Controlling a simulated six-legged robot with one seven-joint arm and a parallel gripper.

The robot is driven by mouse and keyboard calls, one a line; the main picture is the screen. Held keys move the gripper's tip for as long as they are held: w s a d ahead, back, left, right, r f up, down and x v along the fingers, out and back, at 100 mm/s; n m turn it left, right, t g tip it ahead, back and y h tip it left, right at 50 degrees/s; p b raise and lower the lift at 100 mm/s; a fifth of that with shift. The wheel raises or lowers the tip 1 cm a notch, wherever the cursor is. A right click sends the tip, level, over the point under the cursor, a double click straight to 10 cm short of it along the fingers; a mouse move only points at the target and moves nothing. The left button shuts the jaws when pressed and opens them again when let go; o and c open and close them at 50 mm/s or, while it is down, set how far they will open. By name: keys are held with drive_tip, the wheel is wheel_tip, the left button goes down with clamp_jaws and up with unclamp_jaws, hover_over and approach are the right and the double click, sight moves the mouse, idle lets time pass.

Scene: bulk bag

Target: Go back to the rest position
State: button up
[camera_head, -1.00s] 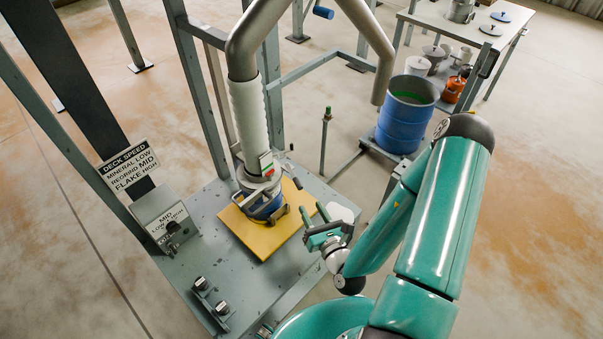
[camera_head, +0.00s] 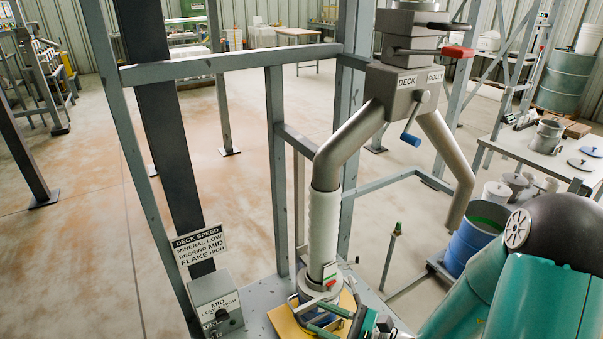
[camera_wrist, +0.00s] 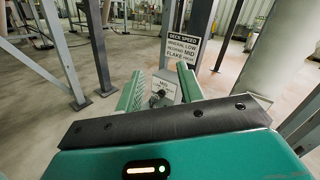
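My gripper (camera_wrist: 160,88) shows in the wrist view with its two green ridged fingers apart and nothing between them. Beyond the gap stands the grey speed control box (camera_wrist: 166,90), with the deck speed sign (camera_wrist: 184,48) above it. In the head view my gripper is low in the picture, partly cut off by the bottom edge, in front of the white spout sleeve's (camera_head: 323,235) clamped lower end. I cannot tell whether it touches anything there. My teal arm fills the lower right.
A yellow plate (camera_head: 285,324) lies under the spout. Grey frame posts (camera_head: 281,170) stand around it. The diverter box (camera_head: 402,92) has a red handle and a blue-ended lever. A blue drum (camera_head: 470,243) and a table (camera_head: 520,145) stand right. Open floor lies left.

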drive_tip(key=s+r+n+g+h, duration=0.5)
drive_tip(key=s+n+g+h, duration=0.4)
drive_tip(key=n, duration=0.4)
drive_tip(key=s+d+r+n+t+h, duration=0.1)
drive_tip(key=d+r+n+t+h, duration=0.5)
drive_tip(key=d+r+h, duration=0.2)
wheel_tip(320, 180, up, 5)
drive_tip(key=d, duration=0.2)
drive_tip(key=shift+d+f+t, duration=0.15)
drive_tip(key=shift+d+t, duration=0.15)
